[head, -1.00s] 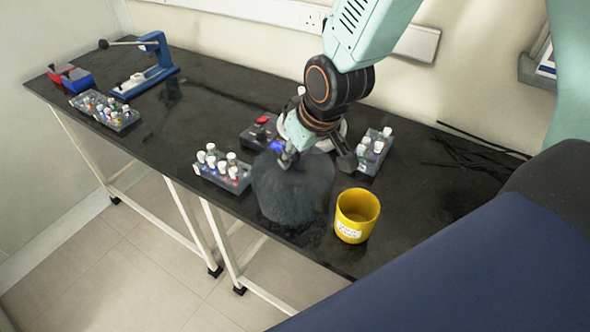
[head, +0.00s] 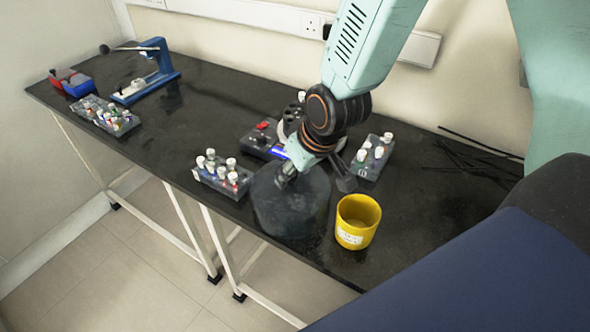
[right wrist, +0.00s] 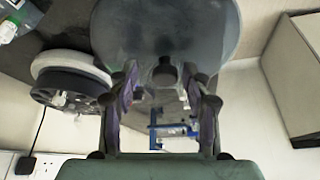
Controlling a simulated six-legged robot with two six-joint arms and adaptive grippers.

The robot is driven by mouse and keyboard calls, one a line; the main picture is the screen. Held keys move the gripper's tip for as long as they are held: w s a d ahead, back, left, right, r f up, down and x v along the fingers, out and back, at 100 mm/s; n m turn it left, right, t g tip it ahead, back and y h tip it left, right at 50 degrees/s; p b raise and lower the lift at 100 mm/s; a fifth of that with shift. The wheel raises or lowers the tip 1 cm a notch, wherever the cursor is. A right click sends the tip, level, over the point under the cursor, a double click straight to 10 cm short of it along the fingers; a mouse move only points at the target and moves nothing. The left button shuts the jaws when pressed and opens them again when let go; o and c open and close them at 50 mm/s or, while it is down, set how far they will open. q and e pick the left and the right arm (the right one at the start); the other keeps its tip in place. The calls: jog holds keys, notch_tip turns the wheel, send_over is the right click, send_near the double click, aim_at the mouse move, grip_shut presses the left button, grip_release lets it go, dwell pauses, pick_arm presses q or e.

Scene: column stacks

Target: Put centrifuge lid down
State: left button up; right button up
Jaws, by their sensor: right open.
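The centrifuge lid (head: 290,210) is a dark, smoky round disc at the front of the black bench in the head view. It also fills the top of the right wrist view (right wrist: 165,25). My right gripper (head: 315,179) is open at the lid's far edge. In the right wrist view its fingers (right wrist: 165,88) stand on either side of a small dark knob on the lid. I cannot tell whether the lid lies fully on the bench. The centrifuge (head: 262,143) with its round rotor is behind, partly hidden by my right arm. My left gripper is not in view.
A yellow cup (head: 357,222) stands close to the right of the lid. A tube rack (head: 222,178) is close on its left, another (head: 371,158) behind right. A third rack (head: 104,115) and a blue press (head: 150,75) are far left. Black rods (head: 470,158) lie at right.

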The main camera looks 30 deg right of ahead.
jog(key=shift+a, duration=0.1)
jog(key=shift+a+r, duration=0.1)
jog(key=shift+r, duration=0.35)
jog(key=p+v, duration=0.9)
jog(key=v, duration=0.2)
jog(key=shift+s+r+p, duration=0.2)
jog(key=shift+p, duration=0.1)
